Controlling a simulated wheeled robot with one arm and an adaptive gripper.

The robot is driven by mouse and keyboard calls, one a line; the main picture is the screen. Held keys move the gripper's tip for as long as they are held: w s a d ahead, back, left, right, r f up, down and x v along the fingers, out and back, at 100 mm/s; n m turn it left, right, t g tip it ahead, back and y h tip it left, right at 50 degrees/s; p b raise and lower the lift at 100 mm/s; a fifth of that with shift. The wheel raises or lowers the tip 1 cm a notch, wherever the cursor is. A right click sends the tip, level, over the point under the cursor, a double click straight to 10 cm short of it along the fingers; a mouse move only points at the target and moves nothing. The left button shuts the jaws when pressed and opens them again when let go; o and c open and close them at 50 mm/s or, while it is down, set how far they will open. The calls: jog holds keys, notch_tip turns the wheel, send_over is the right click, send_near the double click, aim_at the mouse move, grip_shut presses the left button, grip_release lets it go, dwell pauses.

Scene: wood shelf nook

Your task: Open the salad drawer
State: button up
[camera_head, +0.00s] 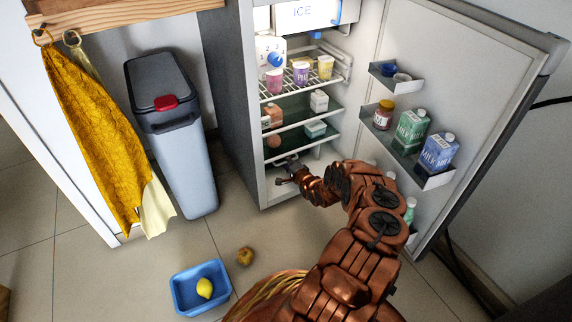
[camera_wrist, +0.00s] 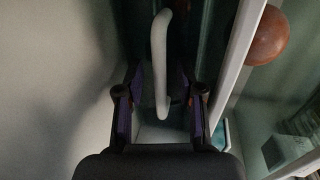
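The fridge stands open, and the salad drawer is at the bottom of it, mostly hidden behind my arm in the head view. In the wrist view a pale curved handle (camera_wrist: 159,50) stands in front of a dark greenish panel (camera_wrist: 208,35), which looks like the drawer front. My gripper (camera_head: 287,172) reaches into the bottom left of the fridge. In the wrist view my gripper (camera_wrist: 161,85) has its two fingers apart, one on each side of the handle. A gap shows on both sides, so the fingers do not look closed on it.
The open fridge door (camera_head: 455,75) carries racks with milk cartons (camera_head: 438,152) and a jar (camera_head: 383,115), close to my arm's right. Shelves above hold cups and boxes. A bin (camera_head: 180,140), a blue tray (camera_head: 187,307) and a brown fruit (camera_head: 245,256) stand on the floor at left.

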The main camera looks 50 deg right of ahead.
jog(key=shift+w, duration=0.1)
grip_shut()
dwell(0.3)
dwell(0.4)
